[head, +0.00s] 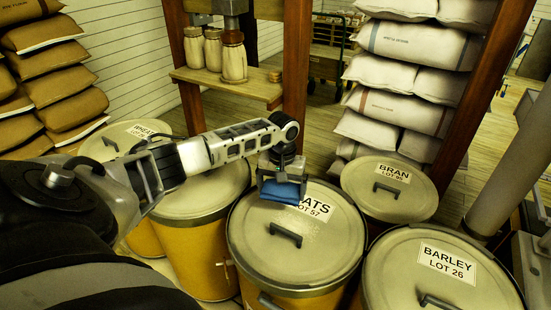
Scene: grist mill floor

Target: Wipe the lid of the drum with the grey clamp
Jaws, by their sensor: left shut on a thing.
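The drum labelled OATS LOT 57 (297,250) stands at the middle front, with a pale round lid and a dark handle. A grey clamp (268,300) shows at its front rim. My left gripper (282,180) is shut on a folded blue cloth (281,192) at the back left part of this lid. The cloth covers part of the label; I cannot tell if it presses on the lid. My right gripper is not in view.
A BARLEY drum (440,280) stands front right and a BRAN drum (390,200) behind it. A WHEAT drum (115,142) and another drum (200,196) stand left, partly behind my arm. A shelf (225,84) with jars and wooden posts rise behind, between sack stacks.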

